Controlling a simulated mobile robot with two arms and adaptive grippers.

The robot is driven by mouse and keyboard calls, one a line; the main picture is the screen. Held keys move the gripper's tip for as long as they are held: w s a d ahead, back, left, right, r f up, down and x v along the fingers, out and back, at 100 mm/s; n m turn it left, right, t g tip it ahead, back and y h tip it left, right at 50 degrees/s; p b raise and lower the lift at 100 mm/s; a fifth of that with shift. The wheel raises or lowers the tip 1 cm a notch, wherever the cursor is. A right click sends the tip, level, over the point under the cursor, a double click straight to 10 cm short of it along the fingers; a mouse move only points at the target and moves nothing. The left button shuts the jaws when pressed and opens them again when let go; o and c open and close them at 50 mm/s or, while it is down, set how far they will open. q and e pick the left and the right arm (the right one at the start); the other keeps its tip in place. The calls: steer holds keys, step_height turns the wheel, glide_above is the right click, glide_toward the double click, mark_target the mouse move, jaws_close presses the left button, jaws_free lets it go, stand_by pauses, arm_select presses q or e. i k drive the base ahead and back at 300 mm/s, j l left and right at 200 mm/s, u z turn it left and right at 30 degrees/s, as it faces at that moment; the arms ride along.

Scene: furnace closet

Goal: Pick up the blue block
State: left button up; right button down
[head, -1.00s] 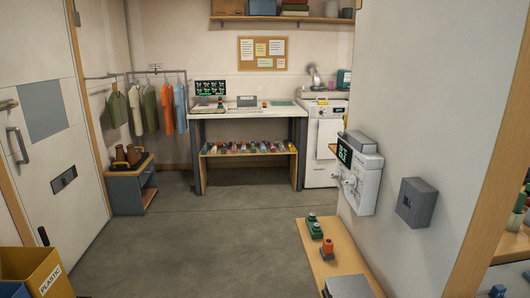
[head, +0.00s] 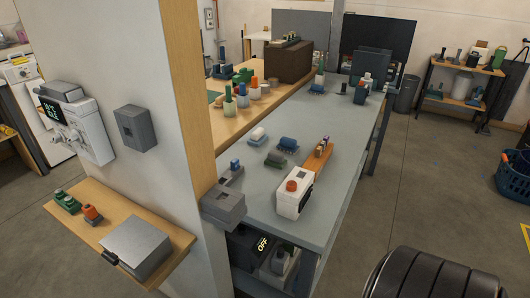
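I cannot tell for certain which thing is the blue block. A small blue piece (head: 235,165) stands on a grey item at the near left edge of the long grey-green workbench (head: 350,150). A dark blue brush-like item (head: 288,145) lies further right on the same bench. Neither of my grippers shows in the head view, and nothing is seen touching these items.
A white box with an orange knob (head: 293,194) sits on the bench's near part. A wall with a wooden end post (head: 187,95) and a low wooden shelf (head: 172,229) stands on the left. A dark ribbed rounded shape (head: 425,278) fills the lower right. Grey floor (head: 435,180) is open right of the bench.

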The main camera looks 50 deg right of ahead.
mark_target(234, 164)
steer(key=z, duration=1.25)
